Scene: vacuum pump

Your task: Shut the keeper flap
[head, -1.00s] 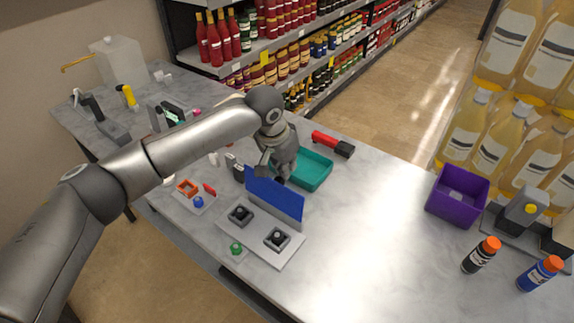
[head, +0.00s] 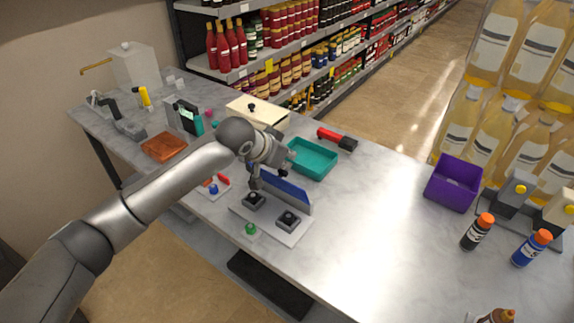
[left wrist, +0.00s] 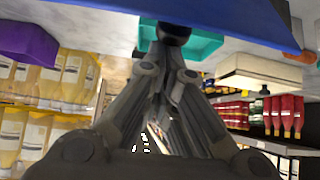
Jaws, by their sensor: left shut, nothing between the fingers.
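The keeper flap is a blue panel (head: 295,194) standing up along the back of a light plate (head: 270,227). Its left part is partly hidden behind my left gripper (head: 258,182). The flap also fills the top of the left wrist view (left wrist: 230,12), very near. My left gripper is shut and empty, low beside the flap's left part. In the left wrist view its closed fingers (left wrist: 172,55) point to a dark round piece by the flap's edge; contact cannot be told. Two dark square holders with black knobs (head: 288,220) sit on the plate. My right gripper is not in view.
A teal tray (head: 333,164) lies just behind the flap. A green button (head: 250,229) is at the plate's front left, and a small board with a blue knob (head: 214,189) lies left. A purple bin (head: 476,184) stands right. The tabletop between is clear.

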